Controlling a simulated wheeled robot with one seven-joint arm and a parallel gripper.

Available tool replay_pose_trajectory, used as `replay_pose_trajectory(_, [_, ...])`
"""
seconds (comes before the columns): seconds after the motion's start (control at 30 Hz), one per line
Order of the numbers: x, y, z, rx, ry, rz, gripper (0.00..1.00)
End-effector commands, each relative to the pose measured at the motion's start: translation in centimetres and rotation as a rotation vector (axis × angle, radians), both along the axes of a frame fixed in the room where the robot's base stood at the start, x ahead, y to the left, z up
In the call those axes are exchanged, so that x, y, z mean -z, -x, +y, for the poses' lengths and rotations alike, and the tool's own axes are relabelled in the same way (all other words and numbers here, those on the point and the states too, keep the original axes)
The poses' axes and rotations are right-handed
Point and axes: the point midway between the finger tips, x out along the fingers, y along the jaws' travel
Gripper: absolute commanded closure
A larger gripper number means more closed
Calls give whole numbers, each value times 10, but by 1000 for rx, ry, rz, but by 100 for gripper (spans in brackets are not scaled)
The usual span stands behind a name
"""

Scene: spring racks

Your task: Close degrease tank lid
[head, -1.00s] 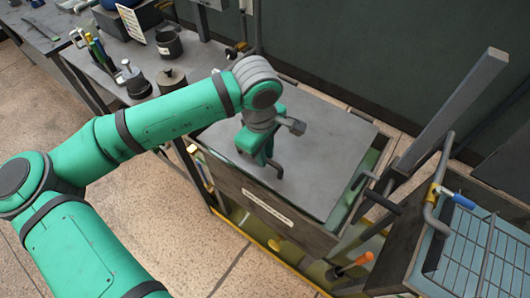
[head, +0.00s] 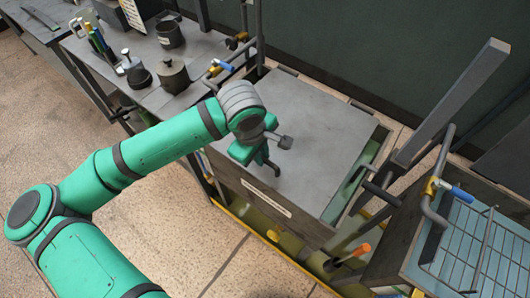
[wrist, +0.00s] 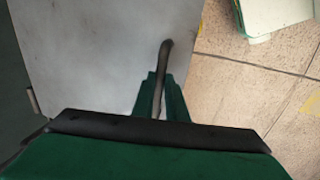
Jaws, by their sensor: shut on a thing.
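The degrease tank (head: 246,184) is a dark box with a white label on its front side. Its grey flat lid (head: 315,125) lies across the top, nearly level. A strip of green interior shows along the lid's right edge; I cannot tell whether the lid rests fully on the rim. My gripper (head: 264,159) is at the lid's front left edge, shut on the dark lid handle (head: 275,168). In the wrist view, the handle (wrist: 164,60) runs between my green fingers (wrist: 160,105), with the grey lid (wrist: 100,50) to its left.
A wire basket rack (head: 480,235) and a slanted grey post (head: 455,100) stand to the right. An orange-handled tool (head: 355,251) is low beside the tank. A bench (head: 205,50) with a mug (head: 170,34) and jars is at upper left. Open floor lies in front.

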Motion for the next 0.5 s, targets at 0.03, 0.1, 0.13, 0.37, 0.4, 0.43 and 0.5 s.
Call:
replay_pose_trajectory(0.03, [4,3,2,-2,-5,13,100])
replay_pose_trajectory(0.1, [5,3,2,-2,-6,15,100])
replay_pose_trajectory(0.13, [5,3,2,-2,-6,15,100])
replay_pose_trajectory(0.37, [4,3,1,-1,-3,13,69])
replay_pose_trajectory(0.4, [3,3,1,0,-3,12,69])
replay_pose_trajectory(0.43, [3,3,0,1,-3,12,69])
replay_pose_trajectory(0.5, [3,3,0,1,-3,11,69])
